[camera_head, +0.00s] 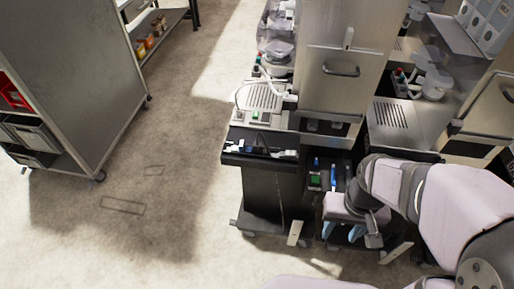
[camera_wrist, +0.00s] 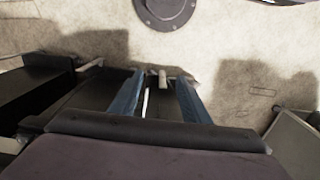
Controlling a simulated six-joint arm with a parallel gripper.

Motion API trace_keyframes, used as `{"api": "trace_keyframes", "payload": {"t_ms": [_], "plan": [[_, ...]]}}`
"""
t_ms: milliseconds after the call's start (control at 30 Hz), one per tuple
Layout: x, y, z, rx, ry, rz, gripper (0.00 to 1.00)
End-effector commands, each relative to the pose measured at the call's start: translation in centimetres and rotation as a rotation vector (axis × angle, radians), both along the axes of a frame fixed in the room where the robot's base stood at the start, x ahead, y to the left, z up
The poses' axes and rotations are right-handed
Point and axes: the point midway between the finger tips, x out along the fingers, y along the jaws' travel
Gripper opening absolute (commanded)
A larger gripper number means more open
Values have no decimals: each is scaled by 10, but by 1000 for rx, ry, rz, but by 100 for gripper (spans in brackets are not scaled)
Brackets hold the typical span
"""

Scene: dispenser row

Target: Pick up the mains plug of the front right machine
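My gripper (camera_head: 342,231) points down at the right of the black cabinet front in the head view. Its two blue fingers are spread apart, and they also show in the wrist view (camera_wrist: 160,82). A small pale grey block (camera_wrist: 162,76) shows between the fingertips in the wrist view, with a thin white strip nearer the camera. I cannot tell whether the block is the mains plug or whether it lies between the fingers or beyond them. The front right machine (camera_head: 410,118) stands behind my arm, which hides its lower front. No plug is clearly visible in the head view.
A neighbouring machine (camera_head: 262,98) stands left of it on a black cabinet (camera_head: 268,195), with a dark ledge holding small items. A grey wheeled cabinet (camera_head: 75,75) stands at the left. The concrete floor (camera_head: 170,220) between them is clear.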

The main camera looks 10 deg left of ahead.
Motion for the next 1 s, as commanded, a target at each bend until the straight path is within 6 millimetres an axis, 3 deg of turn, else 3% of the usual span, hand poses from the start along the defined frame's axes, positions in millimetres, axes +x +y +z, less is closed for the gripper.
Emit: {"api": "trace_keyframes", "payload": {"t_ms": [367, 667, 767, 1000], "plan": [[0, 7, 0, 0, 0, 30, 42], [-24, 56, -30, -20, 143, 280, 42], [-7, 87, -39, -38, 154, 404, 42], [85, 181, -44, -89, 12, 626, 42]]}}
